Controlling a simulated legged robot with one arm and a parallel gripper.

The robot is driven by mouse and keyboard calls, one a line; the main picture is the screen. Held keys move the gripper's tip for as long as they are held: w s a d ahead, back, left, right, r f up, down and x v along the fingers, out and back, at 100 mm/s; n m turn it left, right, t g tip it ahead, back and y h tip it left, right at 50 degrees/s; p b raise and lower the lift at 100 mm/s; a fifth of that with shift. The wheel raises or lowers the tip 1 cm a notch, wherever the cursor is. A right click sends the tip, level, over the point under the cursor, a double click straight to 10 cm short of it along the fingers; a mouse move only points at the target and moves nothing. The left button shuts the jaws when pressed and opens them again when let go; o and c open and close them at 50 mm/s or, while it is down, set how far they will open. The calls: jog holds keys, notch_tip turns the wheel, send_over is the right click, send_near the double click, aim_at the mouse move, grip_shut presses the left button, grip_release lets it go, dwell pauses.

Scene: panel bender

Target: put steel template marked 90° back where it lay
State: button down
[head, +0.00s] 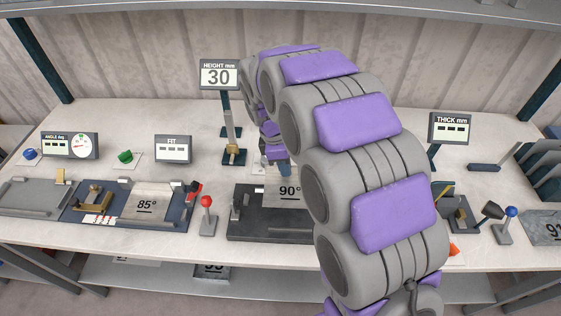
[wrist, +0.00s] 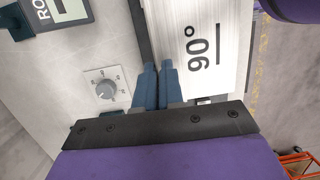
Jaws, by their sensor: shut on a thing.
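The steel template marked 90° (head: 284,202) is a bright flat plate at the dark grey bender block (head: 262,227), in the middle of the bench in the head view. My gripper (head: 279,170) is at the template's back edge, partly hidden by my arm. In the wrist view the template (wrist: 226,80) lies to the right of the fingertips with its 90° mark in sight. My gripper (wrist: 158,66) is shut on its edge there, the two fingers close together. My arm hides the right part of the block and of the template in the head view.
A red-knobbed lever (head: 207,212) stands just left of the block. A dial (wrist: 105,87) is left of my fingers. A blue-knobbed lever (head: 507,222) stands at right.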

aim_at(283, 181)
jog(key=b+x, duration=0.1)
jog(key=x, duration=0.2)
jog(key=shift+d+f+b, duration=0.2)
jog(key=shift+d+b, duration=0.1)
jog(key=shift+b, duration=0.05)
jog(key=f, duration=0.1)
jog(key=a+f, duration=0.1)
jog(key=f+p, duration=0.1)
jog(key=shift+a+f, duration=0.1)
jog(key=shift+a, duration=0.2)
jog(key=shift+f, duration=0.2)
jog(key=shift+d, duration=0.65)
jog(key=shift+a, duration=0.15)
jog(key=shift+a, duration=0.5)
jog(key=shift+d+p, duration=0.1)
jog(key=shift+p, duration=0.3)
